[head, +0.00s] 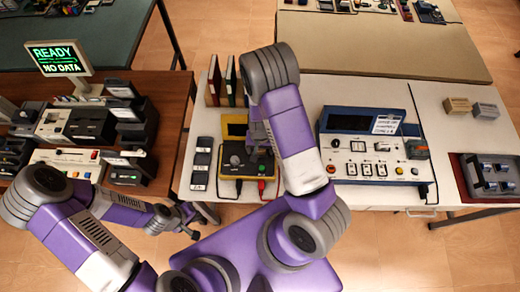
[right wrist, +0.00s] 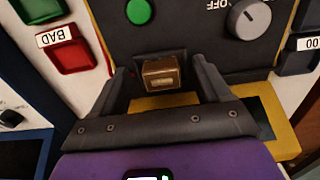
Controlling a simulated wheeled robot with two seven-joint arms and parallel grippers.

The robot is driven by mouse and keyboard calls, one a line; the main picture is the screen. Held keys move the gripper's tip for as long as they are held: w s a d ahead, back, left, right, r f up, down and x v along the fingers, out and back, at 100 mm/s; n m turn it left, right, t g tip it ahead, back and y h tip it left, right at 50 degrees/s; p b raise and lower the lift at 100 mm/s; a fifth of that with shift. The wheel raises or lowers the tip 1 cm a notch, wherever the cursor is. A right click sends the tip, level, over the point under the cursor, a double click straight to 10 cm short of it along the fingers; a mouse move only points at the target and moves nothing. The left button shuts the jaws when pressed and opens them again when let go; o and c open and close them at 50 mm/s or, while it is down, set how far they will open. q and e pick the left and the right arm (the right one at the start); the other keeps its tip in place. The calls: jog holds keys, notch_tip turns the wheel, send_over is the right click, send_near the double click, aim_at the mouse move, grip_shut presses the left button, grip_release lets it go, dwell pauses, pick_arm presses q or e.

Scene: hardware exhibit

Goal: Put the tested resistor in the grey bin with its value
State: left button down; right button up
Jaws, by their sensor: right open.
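A small brown block with a pale label, seemingly the resistor (right wrist: 161,76), sits at the black and yellow tester (right wrist: 185,30) in the right wrist view. My right gripper (right wrist: 162,82) is open, with one finger on each side of the block. Whether the fingers touch it I cannot tell. In the head view the tester (head: 236,161) is partly covered by my right arm, and the resistor is hidden. Several dark grey bins with white labels stand left of the tester, one being this grey bin (head: 202,159); their values are too small to read. My left gripper (head: 187,226) is low at the left, seemingly empty.
A red bin labelled BAD (right wrist: 72,48) and a green bin (right wrist: 38,8) stand beside the tester. A blue instrument (head: 365,147) stands right of my right arm. Upright binders (head: 231,82) stand behind the tester. A screen (head: 58,58) reads READY, NO DATA.

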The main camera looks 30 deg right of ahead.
aim_at(260, 151)
jog(key=shift+f, duration=0.2)
jog(key=c, duration=1.2)
notch_tip(260, 151, up, 9)
jog(key=p, duration=0.2)
jog(key=w+a+f+n+b, duration=0.1)
jog(key=n+b, duration=0.1)
jog(key=b, duration=0.2)
jog(key=w+a+f+n+b, duration=0.1)
jog(key=a+f+n+b, duration=0.1)
jog(key=b, duration=0.1)
jog(key=w+a+f+n+b, duration=0.1)
jog(key=b, duration=0.3)
jog(key=shift+a+f+n+b, duration=0.25)
jog(key=shift+f+n+b, duration=0.05)
jog(key=shift+f+n, duration=0.1)
jog(key=shift+w+a+n+b, duration=0.2)
jog(key=shift+n+b, duration=0.1)
jog(key=shift+b, duration=0.15)
